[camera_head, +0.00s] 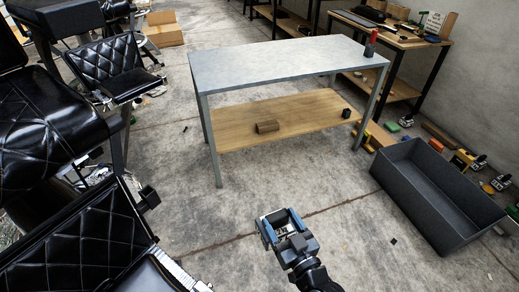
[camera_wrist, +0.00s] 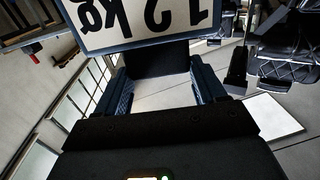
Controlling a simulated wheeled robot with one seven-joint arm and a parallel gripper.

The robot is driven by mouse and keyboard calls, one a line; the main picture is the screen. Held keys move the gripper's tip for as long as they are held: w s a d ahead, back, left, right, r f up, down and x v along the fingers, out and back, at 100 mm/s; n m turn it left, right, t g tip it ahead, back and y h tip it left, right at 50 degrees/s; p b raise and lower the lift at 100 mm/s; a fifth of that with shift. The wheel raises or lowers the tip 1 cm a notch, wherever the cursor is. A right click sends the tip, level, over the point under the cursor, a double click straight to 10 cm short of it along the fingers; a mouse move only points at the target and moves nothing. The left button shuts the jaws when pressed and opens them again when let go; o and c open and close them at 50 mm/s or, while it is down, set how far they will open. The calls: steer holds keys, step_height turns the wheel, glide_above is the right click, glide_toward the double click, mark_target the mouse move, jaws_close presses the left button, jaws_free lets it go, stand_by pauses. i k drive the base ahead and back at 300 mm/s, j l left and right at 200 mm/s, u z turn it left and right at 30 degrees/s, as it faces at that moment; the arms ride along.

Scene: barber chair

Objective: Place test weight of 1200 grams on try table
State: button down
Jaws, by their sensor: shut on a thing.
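The test weight (camera_wrist: 150,22) fills the top of the wrist view, with a white plate that reads 1.2 kg upside down. My gripper (camera_wrist: 162,85) is shut on it, with blue-padded fingers on both sides of its dark lower part. In the head view my gripper (camera_head: 279,220) is over the floor in front of the table; the weight is hard to make out there. The table (camera_head: 270,62) has a grey top, grey legs and a wooden lower shelf. Its top is bare except for a red-and-black object (camera_head: 370,42) at the right end.
A brown block (camera_head: 267,127) and a small black object (camera_head: 346,113) sit on the lower shelf. A dark open bin (camera_head: 435,195) stands on the floor at right. Black quilted chairs (camera_head: 85,240) crowd the left. The floor between my gripper and the table is clear.

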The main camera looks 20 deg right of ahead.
mark_target(283, 56)
steer(key=i+l+z, duration=0.3)
steer(key=i+l, duration=0.4)
steer(key=i, duration=0.1)
